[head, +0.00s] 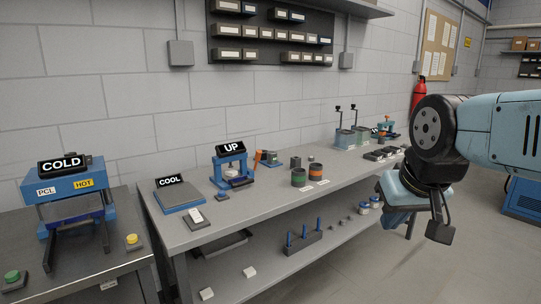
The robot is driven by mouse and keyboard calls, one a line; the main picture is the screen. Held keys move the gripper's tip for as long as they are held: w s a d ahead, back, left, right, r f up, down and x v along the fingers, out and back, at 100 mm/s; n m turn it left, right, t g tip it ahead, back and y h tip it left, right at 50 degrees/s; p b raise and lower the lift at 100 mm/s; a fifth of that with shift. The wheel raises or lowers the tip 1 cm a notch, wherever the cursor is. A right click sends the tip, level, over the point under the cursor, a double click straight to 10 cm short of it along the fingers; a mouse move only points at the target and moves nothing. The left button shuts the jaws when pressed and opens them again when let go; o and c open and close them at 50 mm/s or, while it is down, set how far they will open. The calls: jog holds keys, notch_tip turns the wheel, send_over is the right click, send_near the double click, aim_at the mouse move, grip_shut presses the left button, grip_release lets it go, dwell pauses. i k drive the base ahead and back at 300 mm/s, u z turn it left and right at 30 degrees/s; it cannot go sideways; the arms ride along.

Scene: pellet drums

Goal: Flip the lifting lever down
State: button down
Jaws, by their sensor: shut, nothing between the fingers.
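A blue press-like frame (231,172) stands on the long bench and carries a black sign reading UP (230,147). A small dark block (222,197) sits in front of it. A dark block with a white piece on top (196,216) lies in front of the COOL plate. I cannot tell for certain which part is the lifting lever. My gripper (439,231) hangs at the right, pointing down, shut and empty. It is well apart from the UP frame, and my arm comes in from the right edge.
A blue plate with a COOL sign (179,198) is at the bench's left end. A blue press marked COLD (64,188) stands on the left table. Drums (298,177) and an orange-handled tool (258,159) stand near the UP frame.

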aim_at(259, 152)
jog(key=z, duration=0.1)
jog(key=i, duration=1)
jog(key=u, duration=0.1)
